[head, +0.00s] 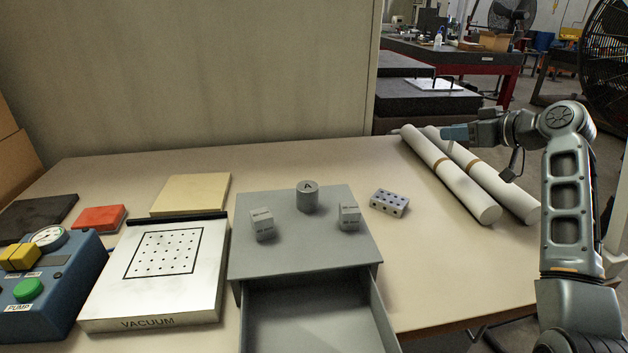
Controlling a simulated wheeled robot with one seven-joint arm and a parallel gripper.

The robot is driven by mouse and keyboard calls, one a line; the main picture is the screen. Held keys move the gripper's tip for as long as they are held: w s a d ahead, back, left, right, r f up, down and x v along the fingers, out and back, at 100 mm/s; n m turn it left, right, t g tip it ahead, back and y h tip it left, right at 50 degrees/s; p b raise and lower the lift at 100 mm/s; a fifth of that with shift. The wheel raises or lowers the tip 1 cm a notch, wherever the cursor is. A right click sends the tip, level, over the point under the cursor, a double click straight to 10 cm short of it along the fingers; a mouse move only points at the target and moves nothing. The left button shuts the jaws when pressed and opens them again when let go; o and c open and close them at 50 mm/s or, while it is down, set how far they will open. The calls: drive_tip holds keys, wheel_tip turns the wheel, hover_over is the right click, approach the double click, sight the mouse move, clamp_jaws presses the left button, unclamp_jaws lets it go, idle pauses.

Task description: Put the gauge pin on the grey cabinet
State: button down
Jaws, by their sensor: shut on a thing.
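The grey cabinet (290,254) stands at the middle front of the table, with its drawer (310,315) pulled open towards me and its visible inside empty. On its top are a grey cylinder (308,198) marked A and two small light grey labelled blocks (262,224) (349,216). My gripper (440,133) is at the far right part of the table, above the far ends of the white rolls and well away from the cabinet. It is shut on a thin grey piece, seemingly the gauge pin, small and partly hidden by the fingers. No other pin shows.
Two white rolls (448,172) (515,198) lie at the right. A block with holes (389,203) sits beside the cabinet. A vacuum plate (160,299), blue pump (62,295), tan plate (190,193) and red block (99,218) are left. The cabinet top's front is bare.

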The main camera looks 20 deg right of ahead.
drive_tip(key=w+a+f, duration=0.1)
drive_tip(key=w+f, duration=0.1)
drive_tip(key=w, duration=0.1)
drive_tip(key=w+a+f+p, duration=0.1)
drive_tip(key=w+a+f, duration=0.1)
drive_tip(key=w, duration=0.2)
drive_tip(key=w+a+f, duration=0.2)
drive_tip(key=w, duration=0.1)
drive_tip(key=shift+w+a+f, duration=0.15)
drive_tip(key=shift+f, duration=0.25)
wheel_tip(320, 180, down, 4)
drive_tip(key=shift+f+p, duration=0.1)
drive_tip(key=shift+p, duration=0.5)
drive_tip(key=shift+f+b, duration=0.35)
drive_tip(key=shift+b, duration=0.15)
drive_tip(key=shift+f, duration=0.1)
